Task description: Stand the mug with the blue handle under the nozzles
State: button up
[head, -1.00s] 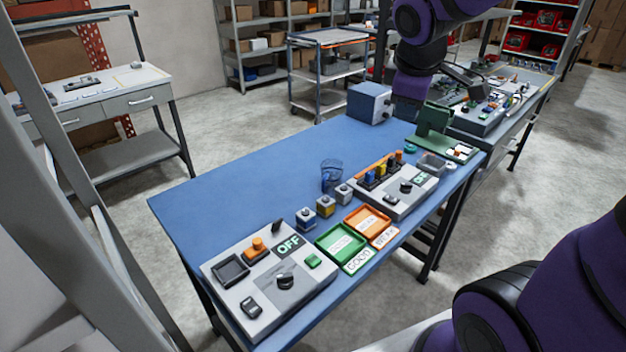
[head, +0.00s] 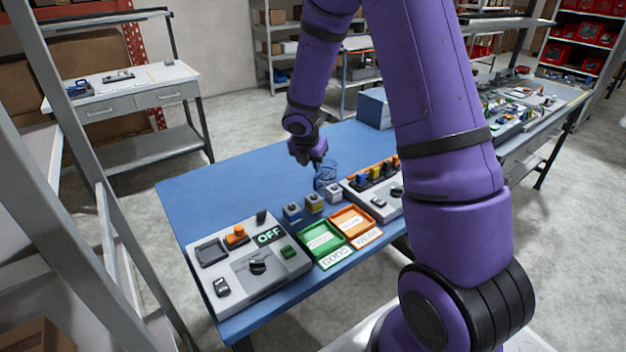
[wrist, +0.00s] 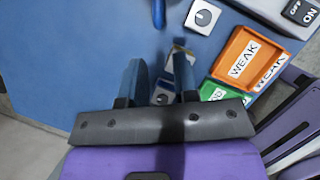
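I make out no mug with a blue handle and no nozzles. My gripper (head: 313,160) hangs over the table beside the cup, pointing down. I see no object clamped between the fingers.
A grey control box (head: 250,268) reading OFF is at the front left. The table's back left (head: 215,190) is clear.

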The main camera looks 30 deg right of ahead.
aim_at(315, 180)
jog(key=shift+n, duration=0.4)
jog(key=x, duration=0.5)
jog(key=shift+w+a+f, duration=0.1)
jog(key=shift+a+f, duration=0.2)
jog(key=shift+f, duration=0.15)
jog(key=shift+x, duration=2.95)
jog(key=shift+d, duration=0.15)
grip_shut()
